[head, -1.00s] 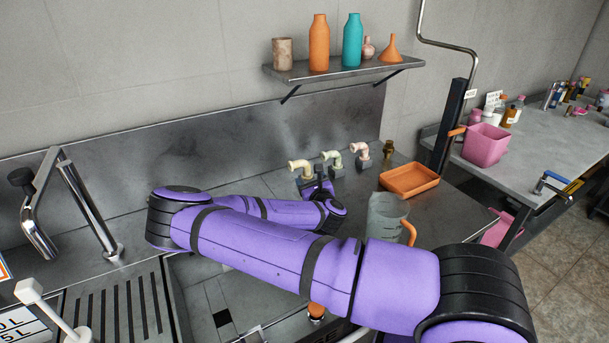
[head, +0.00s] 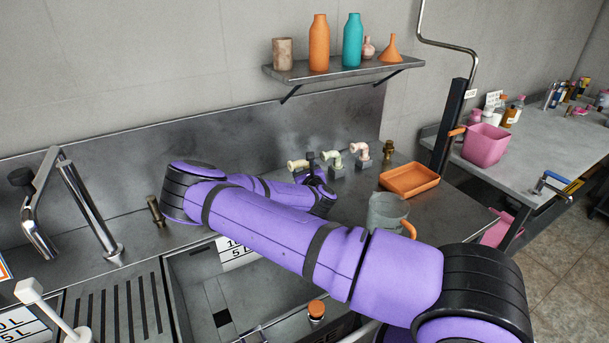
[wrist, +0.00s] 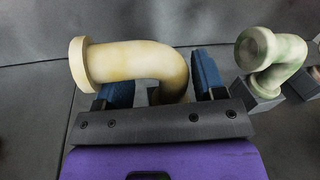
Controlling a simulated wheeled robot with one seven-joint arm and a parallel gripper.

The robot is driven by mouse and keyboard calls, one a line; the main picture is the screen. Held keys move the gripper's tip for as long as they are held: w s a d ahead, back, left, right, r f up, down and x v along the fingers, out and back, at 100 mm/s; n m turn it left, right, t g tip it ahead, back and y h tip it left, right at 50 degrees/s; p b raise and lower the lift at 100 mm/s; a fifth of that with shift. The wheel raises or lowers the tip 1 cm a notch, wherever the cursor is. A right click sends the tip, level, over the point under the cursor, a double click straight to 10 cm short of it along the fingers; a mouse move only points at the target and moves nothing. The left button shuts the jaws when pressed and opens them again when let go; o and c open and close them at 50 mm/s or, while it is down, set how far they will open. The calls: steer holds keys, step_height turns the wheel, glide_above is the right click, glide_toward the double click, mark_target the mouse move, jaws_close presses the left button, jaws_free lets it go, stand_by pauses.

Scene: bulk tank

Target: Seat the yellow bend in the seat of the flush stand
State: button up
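The yellow bend (head: 298,165) stands at the back of the steel counter, leftmost of three pipe bends. In the wrist view the yellow bend (wrist: 130,62) has its flanged mouth turned left and its other leg turned down. My gripper (wrist: 165,88) is open, with one blue finger on each side of that down-turned leg. A gap shows between the left finger and the leg; the right finger is close to it. In the head view my gripper (head: 312,168) is at the yellow bend, partly hidden. I cannot tell which fitting is the flush stand.
A green bend (head: 335,158) and a pink bend (head: 360,150) stand on grey blocks just right. Another brass fitting (head: 155,211) stands behind the sink.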

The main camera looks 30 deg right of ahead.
steer(key=c, duration=0.8)
steer(key=shift+c, duration=0.3)
steer(key=shift+a, duration=0.1)
